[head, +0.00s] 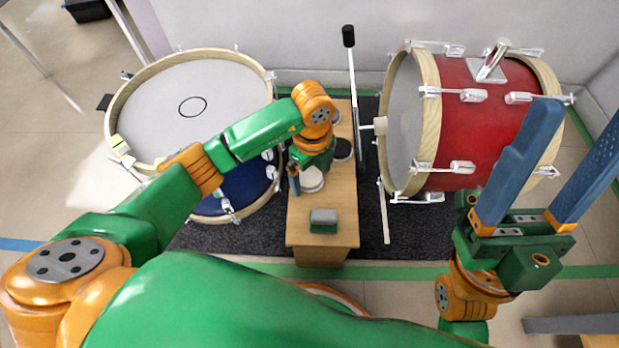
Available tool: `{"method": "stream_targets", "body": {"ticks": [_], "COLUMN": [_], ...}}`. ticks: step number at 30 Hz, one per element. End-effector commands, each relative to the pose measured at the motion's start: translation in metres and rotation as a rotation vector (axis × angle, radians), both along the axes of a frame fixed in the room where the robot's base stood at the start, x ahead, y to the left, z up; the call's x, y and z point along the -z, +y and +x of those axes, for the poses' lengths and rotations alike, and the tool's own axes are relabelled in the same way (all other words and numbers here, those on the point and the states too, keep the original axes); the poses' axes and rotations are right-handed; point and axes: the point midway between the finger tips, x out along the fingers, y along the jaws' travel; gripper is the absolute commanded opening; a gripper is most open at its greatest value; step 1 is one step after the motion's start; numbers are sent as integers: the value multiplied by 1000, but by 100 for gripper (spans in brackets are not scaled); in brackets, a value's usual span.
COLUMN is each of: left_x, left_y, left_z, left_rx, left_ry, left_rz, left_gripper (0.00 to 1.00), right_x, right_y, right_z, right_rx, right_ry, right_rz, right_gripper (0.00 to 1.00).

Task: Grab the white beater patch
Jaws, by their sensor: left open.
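The white beater patch (312,182) is a round pale disc on the wooden bench (340,210), between the two drums. My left gripper (300,181) points down over the bench, right at the patch. One blue finger shows at the patch's left edge; the other finger is hidden by the gripper body. The gripper is open, and I cannot tell whether a finger touches the patch. A black round patch (344,150) lies just behind to the right. My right gripper (575,125) is raised at the right, its two blue fingers spread apart and empty.
A grey-green block (323,217) sits on the bench's near end. A blue drum with a white head (165,95) stands left, a red bass drum (480,115) right. An upright beater rod (353,90) stands close to the bench's right side. Dark carpet (225,238) lies below.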

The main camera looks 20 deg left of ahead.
Motion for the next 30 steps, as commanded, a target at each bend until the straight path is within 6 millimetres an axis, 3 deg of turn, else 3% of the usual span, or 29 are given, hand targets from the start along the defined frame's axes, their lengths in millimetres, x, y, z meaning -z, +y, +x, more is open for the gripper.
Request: {"method": "stream_targets", "body": {"ticks": [4,5,12,14,23,28,30], "left_x": [-1,-1,-1,-1,-6,-37,-41], "left_y": [0,0,0,0,0,0,4], "left_z": [0,0,0,0,0,1,-2], "left_rx": [0,0,0,0,0,0,-1], "left_ry": [0,0,0,0,-1,-3,-1], "left_rz": [0,0,0,0,0,-1,0], "left_gripper": [100,95,30,16,16,16,16], "right_x": [-1,-1,0,0,0,5,23], "right_y": [0,0,0,0,1,6,9], "right_z": [0,0,0,0,6,35,58], "right_rx": [0,0,0,0,4,23,36], "right_ry": [1,1,2,2,34,221,359], "right_rz": [0,0,-1,-1,-8,-61,-96], "right_gripper": [62,62,62,62,62,62,62]}}
